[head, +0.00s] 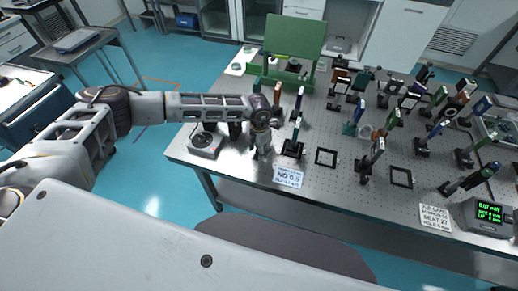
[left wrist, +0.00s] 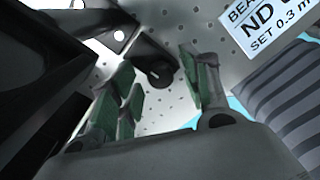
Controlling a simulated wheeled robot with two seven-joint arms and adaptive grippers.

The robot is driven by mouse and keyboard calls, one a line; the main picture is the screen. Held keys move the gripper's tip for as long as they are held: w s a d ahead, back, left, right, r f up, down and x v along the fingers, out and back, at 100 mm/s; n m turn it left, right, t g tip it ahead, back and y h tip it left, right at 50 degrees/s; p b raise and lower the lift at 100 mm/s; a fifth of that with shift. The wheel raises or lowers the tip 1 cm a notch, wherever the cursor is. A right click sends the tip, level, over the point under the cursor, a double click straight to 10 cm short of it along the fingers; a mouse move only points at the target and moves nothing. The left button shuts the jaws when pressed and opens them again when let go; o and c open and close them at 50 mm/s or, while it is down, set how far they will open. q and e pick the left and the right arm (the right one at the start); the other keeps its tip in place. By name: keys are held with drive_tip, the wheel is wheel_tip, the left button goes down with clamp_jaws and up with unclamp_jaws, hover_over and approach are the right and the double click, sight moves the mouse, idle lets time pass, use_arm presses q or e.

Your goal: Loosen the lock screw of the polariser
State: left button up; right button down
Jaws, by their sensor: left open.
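My left gripper (head: 260,152) hangs fingers-down over the near left part of the optical table, beside a dark mount (head: 293,149) with an upright optic. In the left wrist view its green-padded fingers (left wrist: 159,75) are apart, with nothing held between them. A round black knob (left wrist: 161,74) on a dark base shows beyond and between the fingers; it may be the lock screw, but I cannot tell. No touch on it is visible. Which mount is the polariser is not clear from the frames. My right gripper is not in view.
The perforated table (head: 240,178) has many upright mounts to the right. A label card (head: 289,177) lies just in front of the gripper; it also shows in the left wrist view (left wrist: 272,27).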

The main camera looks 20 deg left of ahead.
use_arm(q)
drive_tip(key=shift+f, duration=0.1)
clamp_jaws()
idle(0.3)
